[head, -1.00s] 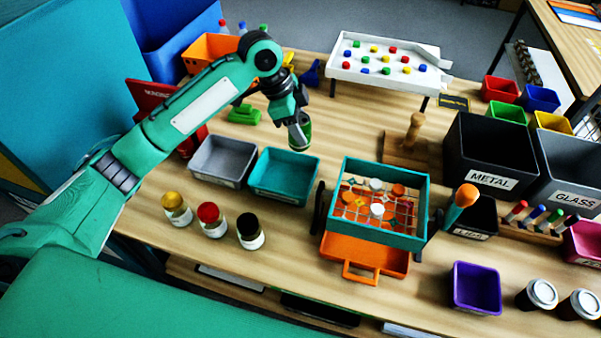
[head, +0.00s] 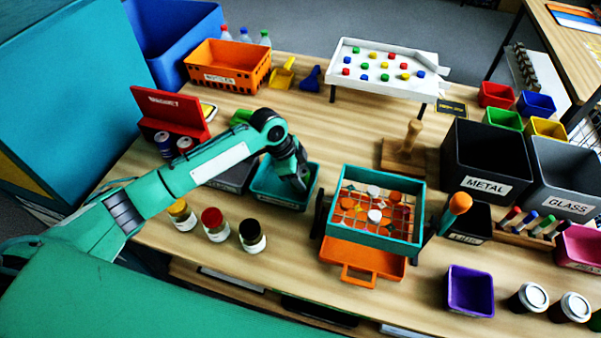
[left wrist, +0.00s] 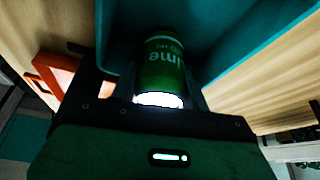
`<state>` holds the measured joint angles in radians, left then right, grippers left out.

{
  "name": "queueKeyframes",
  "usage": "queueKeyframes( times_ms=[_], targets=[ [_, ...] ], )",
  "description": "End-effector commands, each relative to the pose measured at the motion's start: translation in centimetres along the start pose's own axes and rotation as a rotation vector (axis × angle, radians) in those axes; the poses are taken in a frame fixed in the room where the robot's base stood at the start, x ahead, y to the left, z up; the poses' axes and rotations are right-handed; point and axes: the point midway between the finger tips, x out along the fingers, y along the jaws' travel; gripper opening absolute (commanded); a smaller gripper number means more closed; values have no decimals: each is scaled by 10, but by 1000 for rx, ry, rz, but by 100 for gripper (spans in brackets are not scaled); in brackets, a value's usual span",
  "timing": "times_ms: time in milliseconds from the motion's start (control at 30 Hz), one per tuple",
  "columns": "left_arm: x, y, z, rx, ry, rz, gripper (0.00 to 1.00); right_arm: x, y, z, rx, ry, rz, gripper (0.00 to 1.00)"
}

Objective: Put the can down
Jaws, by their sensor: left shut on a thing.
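My left gripper (head: 299,183) points down into the teal bin (head: 268,194), at its right part. In the left wrist view a green can (left wrist: 163,65) with white lettering sits between the fingers, and my left gripper (left wrist: 158,85) is shut on it. The teal bin also shows in the left wrist view (left wrist: 235,45), around and behind the can. The can is hidden behind the gripper in the head view. I cannot tell whether the can touches the bin floor. My right gripper is not in view.
A grey bin (head: 237,178) stands left of the teal one, partly under my arm. Three jars with yellow, red and black lids (head: 252,236) stand in front. A teal sifter box (head: 380,236) over an orange tray (head: 360,259) stands close on the right.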

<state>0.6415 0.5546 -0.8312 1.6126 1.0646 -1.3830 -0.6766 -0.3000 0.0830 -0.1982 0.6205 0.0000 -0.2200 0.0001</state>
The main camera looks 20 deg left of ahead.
Motion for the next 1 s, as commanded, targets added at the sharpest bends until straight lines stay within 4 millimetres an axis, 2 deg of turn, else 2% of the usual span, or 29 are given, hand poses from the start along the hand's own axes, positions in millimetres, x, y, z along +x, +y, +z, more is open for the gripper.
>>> queueKeyframes(
  times_ms=[467, 500, 600, 867, 1000],
  targets=[
    [8, 0, 3, 0, 1, -1, 25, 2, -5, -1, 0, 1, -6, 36],
    [8, 0, 3, 0, 1, -1, 50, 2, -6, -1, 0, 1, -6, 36],
    [8, 0, 3, 0, 1, -1, 68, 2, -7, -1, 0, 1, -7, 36],
    [7, 0, 3, 0, 1, -1, 68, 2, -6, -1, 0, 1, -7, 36],
    [-2, -1, 0, 1, 0, -2, 68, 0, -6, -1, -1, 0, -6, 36]
  ],
)
